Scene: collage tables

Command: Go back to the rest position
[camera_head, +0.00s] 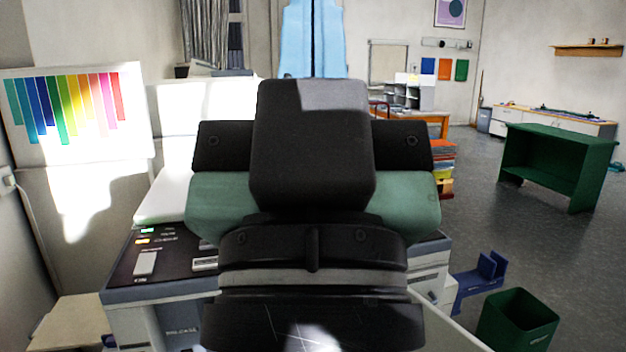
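The middle of the head view is filled by large black and green links of my own arm, folded up close to the camera. My gripper and its fingertips cannot be made out, so whether it is open or shut does not show. No held object is visible. The arm hides much of the office machine (152,262) behind it.
The grey office machine with a dark control panel stands close at left, by the colour-strip poster (133,138). A dark green bin (518,318) and blue stand (480,276) are at lower right. A green table (560,150) stands farther right. Open floor (590,260) lies between.

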